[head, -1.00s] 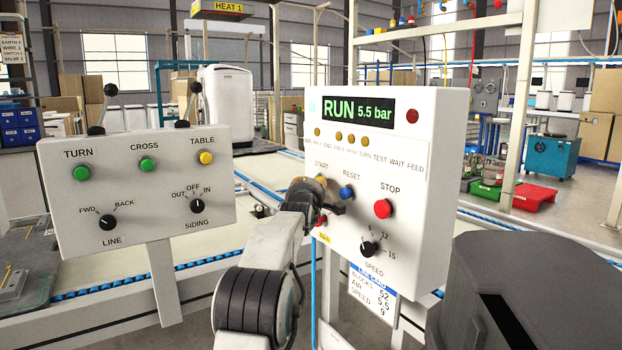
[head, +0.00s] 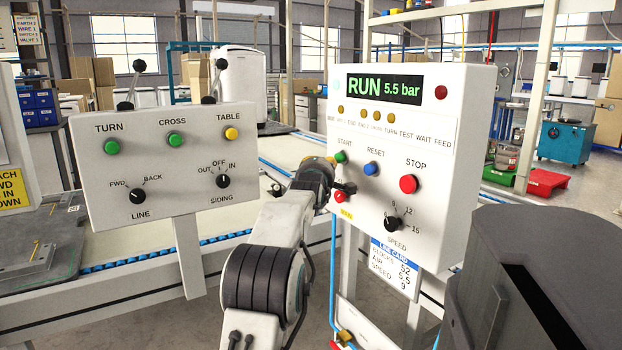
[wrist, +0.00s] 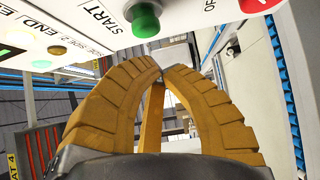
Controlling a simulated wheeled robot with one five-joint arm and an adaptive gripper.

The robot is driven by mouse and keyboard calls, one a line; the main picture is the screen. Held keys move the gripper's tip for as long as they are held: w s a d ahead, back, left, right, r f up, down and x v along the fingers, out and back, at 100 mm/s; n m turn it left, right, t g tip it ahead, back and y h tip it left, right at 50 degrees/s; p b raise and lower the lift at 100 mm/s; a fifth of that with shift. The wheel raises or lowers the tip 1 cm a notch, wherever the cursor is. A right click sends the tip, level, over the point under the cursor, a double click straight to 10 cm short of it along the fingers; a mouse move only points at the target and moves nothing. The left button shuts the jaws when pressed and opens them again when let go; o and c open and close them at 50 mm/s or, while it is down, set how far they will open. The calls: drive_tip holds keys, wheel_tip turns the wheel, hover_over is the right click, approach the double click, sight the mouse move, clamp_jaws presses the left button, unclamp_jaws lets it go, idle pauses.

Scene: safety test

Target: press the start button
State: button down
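The green START button (head: 340,157) is on the white control panel (head: 462,150), at its left side under the START label. It also shows at the top of the wrist view (wrist: 144,20). My gripper (head: 331,161) is just left of the button in the head view, mostly hidden behind my own wrist. In the wrist view, its yellow-brown fingers (wrist: 164,76) meet at the tips with nothing between them. The tips appear below the green button with a visible gap. The panel display (head: 385,93) reads RUN 5.5 bar.
The blue RESET button (head: 371,169), red STOP button (head: 408,184), a lower red button (head: 340,197) and the SPEED knob (head: 393,223) are close by. A second panel (head: 165,160) with a green CROSS button (head: 176,139) stands left. A conveyor (head: 110,247) runs behind.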

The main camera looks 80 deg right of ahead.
drive_tip(key=a, duration=0.9)
drive_tip(key=shift+a, duration=0.2)
idle(1.2)
